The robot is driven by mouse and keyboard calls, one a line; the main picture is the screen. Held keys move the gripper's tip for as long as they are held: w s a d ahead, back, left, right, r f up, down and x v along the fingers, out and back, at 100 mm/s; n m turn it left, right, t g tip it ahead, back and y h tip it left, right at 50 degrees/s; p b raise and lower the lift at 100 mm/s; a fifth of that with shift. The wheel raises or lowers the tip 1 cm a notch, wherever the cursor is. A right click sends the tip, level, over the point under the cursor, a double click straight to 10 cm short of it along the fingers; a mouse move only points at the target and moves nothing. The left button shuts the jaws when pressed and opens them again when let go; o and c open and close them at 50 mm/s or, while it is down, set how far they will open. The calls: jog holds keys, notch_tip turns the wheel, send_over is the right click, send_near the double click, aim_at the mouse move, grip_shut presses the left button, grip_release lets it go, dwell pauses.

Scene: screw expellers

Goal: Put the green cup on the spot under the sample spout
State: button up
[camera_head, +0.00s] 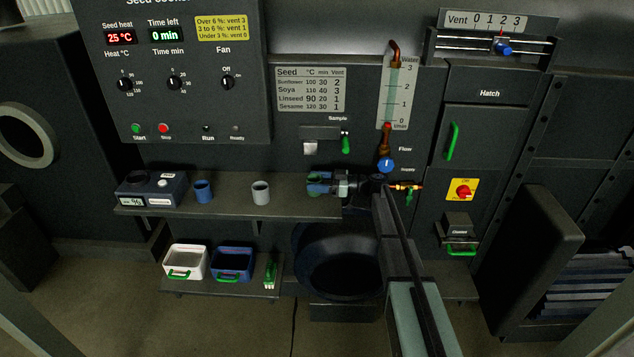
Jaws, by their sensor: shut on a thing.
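My gripper (321,183) reaches in from the right, just above the right part of the upper shelf (232,207). It is shut on the green cup (317,190), which is mostly hidden by the fingers. Whether the cup touches the shelf I cannot tell. The sample spout (310,148) is a pale block on the machine front under the Sample label, above and slightly left of the gripper. A green lever (346,144) is right of it. The spot under the spout cannot be made out.
A grey cup (261,193), a blue cup (203,191) and a meter box (152,189) stand left on the upper shelf. A white bin (185,261), a blue bin (232,264) and a green-handled object (270,270) are on the lower shelf. A valve (386,164) is close to my gripper's right.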

jog(key=o, duration=0.6)
jog(key=shift+f, duration=0.15)
jog(key=o, duration=0.4)
jog(key=shift+o, duration=0.2)
